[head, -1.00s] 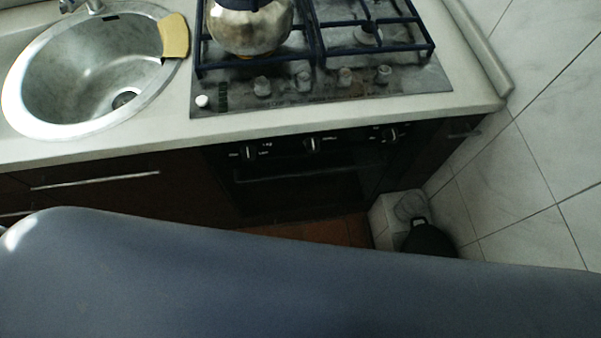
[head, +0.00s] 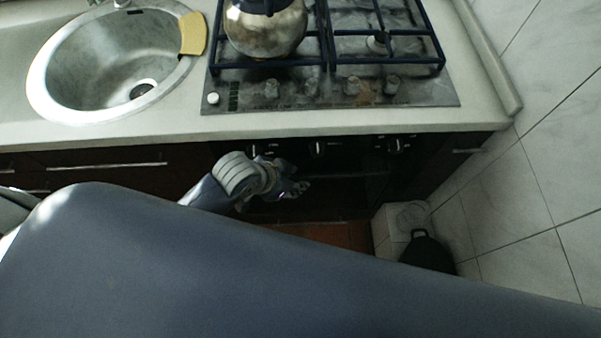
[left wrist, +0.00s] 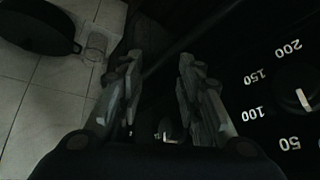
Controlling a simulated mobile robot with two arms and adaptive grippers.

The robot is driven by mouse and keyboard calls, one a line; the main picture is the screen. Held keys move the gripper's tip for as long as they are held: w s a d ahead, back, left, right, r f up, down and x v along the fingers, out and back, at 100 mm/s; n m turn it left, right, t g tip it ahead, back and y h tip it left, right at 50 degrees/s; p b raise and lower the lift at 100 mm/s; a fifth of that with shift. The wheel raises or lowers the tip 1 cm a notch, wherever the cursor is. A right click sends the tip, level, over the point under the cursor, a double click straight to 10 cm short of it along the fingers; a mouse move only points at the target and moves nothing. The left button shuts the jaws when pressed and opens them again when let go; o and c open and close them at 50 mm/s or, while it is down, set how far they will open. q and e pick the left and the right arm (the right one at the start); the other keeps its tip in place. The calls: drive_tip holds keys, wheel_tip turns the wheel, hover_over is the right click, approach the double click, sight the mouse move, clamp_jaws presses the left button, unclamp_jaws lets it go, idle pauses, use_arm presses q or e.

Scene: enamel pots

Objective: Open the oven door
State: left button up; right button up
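The dark oven door (head: 345,198) is below the hob, under a row of knobs, and looks shut. Its thin horizontal handle is faint and partly hidden by my left gripper (head: 296,187), which is in front of the door's upper left part. In the left wrist view my left gripper (left wrist: 159,62) has its two fingers apart, with a dark gap between them. I cannot tell whether the handle lies between the fingers. An oven dial (left wrist: 295,97) with temperature numbers is to the right of the fingers. My right gripper is not in view.
A metal kettle (head: 265,30) stands on the gas hob (head: 400,92). A sink (head: 62,88) with a yellow sponge (head: 193,34) is at the left. A dark pan (head: 428,252) stands low by the tiled wall (head: 545,180) at the right. My own arm covers the lower picture.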

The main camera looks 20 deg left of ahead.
use_arm(q)
wheel_tip(320, 180, up, 2)
drive_tip(key=w+d+m+h, duration=0.1)
drive_tip(key=w+d+m, duration=0.1)
drive_tip(key=m, duration=0.1)
drive_tip(key=m+g, duration=0.2)
drive_tip(key=m, duration=0.2)
approach(300, 177)
drive_tip(key=shift+y, duration=0.3)
drive_tip(key=x, duration=0.8)
drive_tip(key=shift+d, duration=0.2)
drive_tip(key=shift+r, duration=0.1)
clamp_jaws()
